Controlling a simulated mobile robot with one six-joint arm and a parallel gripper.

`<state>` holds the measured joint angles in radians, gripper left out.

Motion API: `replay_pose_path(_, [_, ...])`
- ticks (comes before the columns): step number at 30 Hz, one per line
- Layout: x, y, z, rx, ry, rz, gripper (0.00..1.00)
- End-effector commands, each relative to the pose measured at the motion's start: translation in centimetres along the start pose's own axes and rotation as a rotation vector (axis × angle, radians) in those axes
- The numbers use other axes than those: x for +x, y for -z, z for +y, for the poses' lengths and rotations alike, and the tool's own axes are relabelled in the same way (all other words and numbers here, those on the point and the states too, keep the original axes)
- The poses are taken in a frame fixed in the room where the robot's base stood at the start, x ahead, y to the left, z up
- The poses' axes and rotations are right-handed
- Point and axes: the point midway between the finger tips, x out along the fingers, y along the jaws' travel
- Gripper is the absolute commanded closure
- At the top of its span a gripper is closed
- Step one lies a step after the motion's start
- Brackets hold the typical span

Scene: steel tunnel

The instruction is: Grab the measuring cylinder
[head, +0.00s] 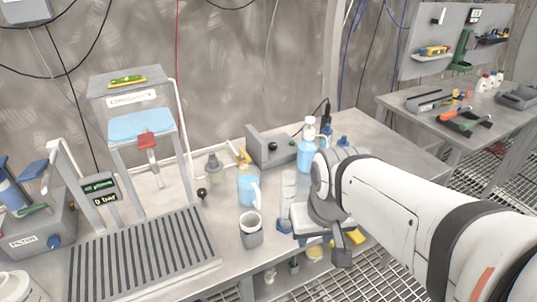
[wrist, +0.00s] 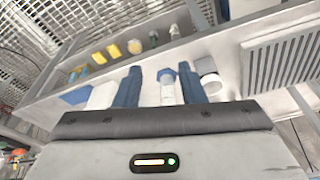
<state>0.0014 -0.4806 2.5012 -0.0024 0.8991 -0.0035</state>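The measuring cylinder (head: 289,188) is a clear, slim, upright tube on the steel table, just left of my gripper in the head view. In the wrist view a pale cylinder with a blue ring (wrist: 167,92) shows between my two blue fingers. My gripper (wrist: 160,88) is open, with visible gaps between the fingers and the cylinder. In the head view my gripper (head: 300,226) is at the table's front edge, partly hidden by my wrist. I cannot tell how deep the cylinder sits between the fingers.
A grey cup (head: 251,231) and a blue mug (head: 248,190) stand left of the cylinder. A blue pump bottle (head: 307,152) stands behind, close to my wrist. A slotted drain rack (head: 140,255) lies at the left. Small items sit on a lower shelf.

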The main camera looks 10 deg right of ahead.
Motion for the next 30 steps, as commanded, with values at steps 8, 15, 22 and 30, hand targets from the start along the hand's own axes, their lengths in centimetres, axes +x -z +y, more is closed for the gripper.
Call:
replay_pose_path(8, [-0.8, 3.1, -0.3, 0.065, -0.034, 0.012, 0.45])
replay_pose_path(15, [-1.3, 12.1, -0.7, 0.296, -0.119, 0.091, 0.35])
replay_pose_path(22, [-0.5, 17.2, -1.7, 0.431, -0.14, 0.157, 0.35])
replay_pose_path(30, [2.2, 18.1, -1.3, 0.45, -0.141, 0.165, 0.35])
